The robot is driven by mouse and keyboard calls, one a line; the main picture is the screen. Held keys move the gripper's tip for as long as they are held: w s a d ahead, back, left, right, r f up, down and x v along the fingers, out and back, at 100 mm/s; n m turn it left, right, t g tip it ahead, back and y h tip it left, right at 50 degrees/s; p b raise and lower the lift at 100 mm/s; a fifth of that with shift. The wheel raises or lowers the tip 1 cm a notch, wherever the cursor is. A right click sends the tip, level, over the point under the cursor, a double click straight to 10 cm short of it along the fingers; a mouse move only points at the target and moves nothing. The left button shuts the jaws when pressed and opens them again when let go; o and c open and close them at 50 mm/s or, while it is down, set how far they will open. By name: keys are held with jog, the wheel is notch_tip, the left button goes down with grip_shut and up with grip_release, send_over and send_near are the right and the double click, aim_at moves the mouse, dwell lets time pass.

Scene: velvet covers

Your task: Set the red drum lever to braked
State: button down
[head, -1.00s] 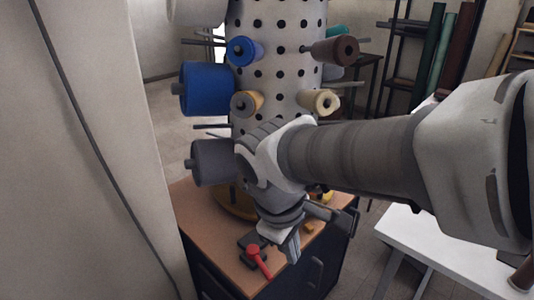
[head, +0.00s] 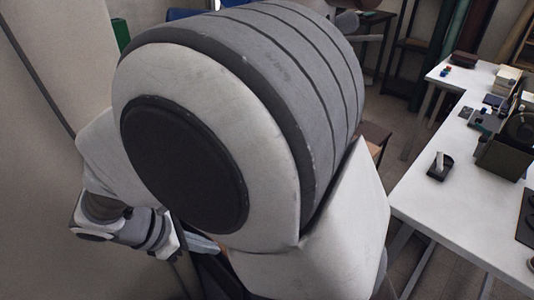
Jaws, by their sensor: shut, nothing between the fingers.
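The red lever is not visible now; my arm's large grey and white links fill the middle of the head view and hide its place. The pegged drum with its spools is also hidden, so the lever's setting cannot be told. My gripper (head: 190,244) is at the lower left, partly behind my arm; its body shows in part, it is shut, and nothing shows in it. How far it is from the lever cannot be seen.
A white table (head: 437,208) stands on the right, with a dark box (head: 505,155) and a small black holder (head: 440,167) on it. A pale wall (head: 35,200) is close on the left. Floor shows between my arm and the table.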

dwell(0.3)
jog(key=x, duration=0.4)
jog(key=b+x, duration=0.1)
jog(key=x, duration=0.3)
jog(key=d+b+x, duration=0.1)
jog(key=x, duration=0.3)
jog(key=shift+w+r, duration=0.25)
jog(key=shift+r, duration=0.1)
jog(key=shift+w+d+f+b, duration=0.15)
jog(key=shift+w+d+b, duration=0.2)
jog(key=shift+w+d, duration=0.15)
jog(key=shift+d, duration=0.1)
